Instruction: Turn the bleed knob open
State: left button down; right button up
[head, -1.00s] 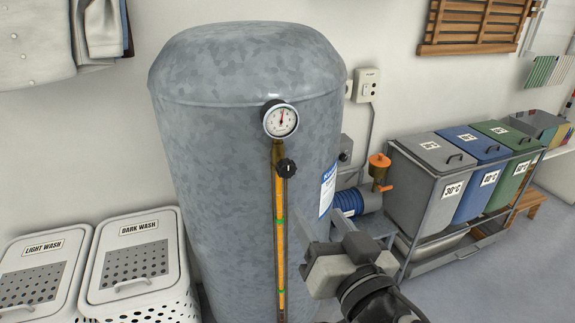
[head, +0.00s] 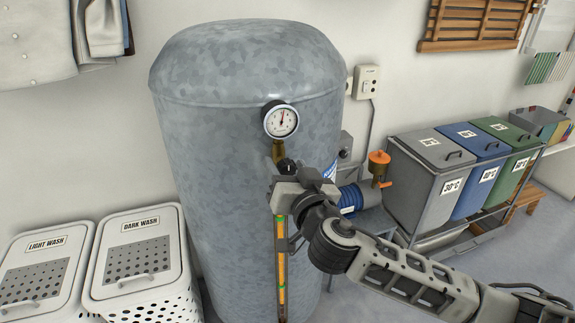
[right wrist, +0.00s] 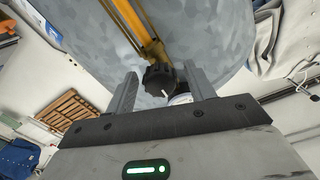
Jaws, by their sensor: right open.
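The black bleed knob (right wrist: 159,78) with a white pointer line sits on the front of the sight tube of the grey tank (head: 240,140). In the right wrist view it lies between the two fingers of my right gripper (right wrist: 162,88), with a gap on each side. In the head view my right gripper (head: 288,177) is at the knob and hides most of it; only its dark top (head: 285,165) shows. The right gripper is open and holds nothing. My left gripper is out of view.
A pressure gauge (head: 281,121) sits just above the knob. The orange sight tube (head: 281,255) runs down below it. A blue pump (head: 351,199) stands right of the tank, then lidded bins (head: 433,146). White hampers (head: 135,250) stand at left.

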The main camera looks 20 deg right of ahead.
jog(key=c, duration=1)
